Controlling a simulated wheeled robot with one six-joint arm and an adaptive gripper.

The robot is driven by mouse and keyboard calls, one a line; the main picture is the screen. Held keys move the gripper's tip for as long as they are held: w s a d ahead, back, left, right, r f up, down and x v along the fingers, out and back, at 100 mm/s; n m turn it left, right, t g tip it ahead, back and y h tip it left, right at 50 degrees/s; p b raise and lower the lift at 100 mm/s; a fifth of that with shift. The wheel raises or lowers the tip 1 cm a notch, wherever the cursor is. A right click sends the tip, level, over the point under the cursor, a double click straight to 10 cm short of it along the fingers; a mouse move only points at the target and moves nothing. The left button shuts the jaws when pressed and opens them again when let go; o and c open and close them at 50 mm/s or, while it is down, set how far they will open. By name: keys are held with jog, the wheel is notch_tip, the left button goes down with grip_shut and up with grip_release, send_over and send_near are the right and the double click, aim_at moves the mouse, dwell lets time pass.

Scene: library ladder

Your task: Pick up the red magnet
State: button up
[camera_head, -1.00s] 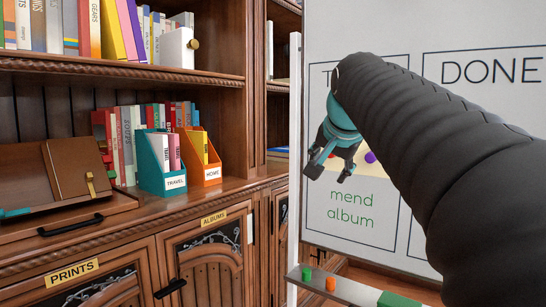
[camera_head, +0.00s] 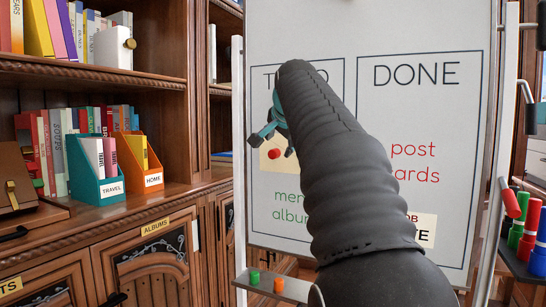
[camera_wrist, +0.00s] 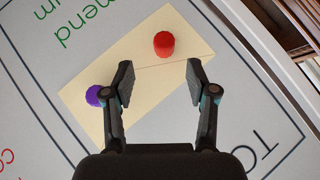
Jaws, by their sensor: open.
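The red magnet (camera_wrist: 164,44) is a short red cylinder on a cream card (camera_wrist: 190,58) on the whiteboard. In the wrist view it lies just beyond my open fingertips, about midway between them. The head view shows the red magnet (camera_head: 275,153) on the card by my gripper (camera_head: 273,146), partly covered by it. My gripper (camera_wrist: 160,84) is open and empty, facing the board. How far the fingertips are from the board is hard to tell.
A purple magnet (camera_wrist: 95,95) sits at the card's other end, partly behind a finger. The whiteboard (camera_head: 430,225) has a lower ledge (camera_head: 305,290) with green and orange pieces. A wooden bookshelf (camera_head: 150,85) stands left. Colored markers (camera_head: 528,230) stand at the right.

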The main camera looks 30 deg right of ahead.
aim_at(275, 151)
jog(key=shift+a+x, duration=0.2)
jog(key=shift+x, duration=2.65)
jog(key=shift+w+r, duration=0.1)
jog(key=shift+w, duration=0.05)
jog(key=c, duration=1)
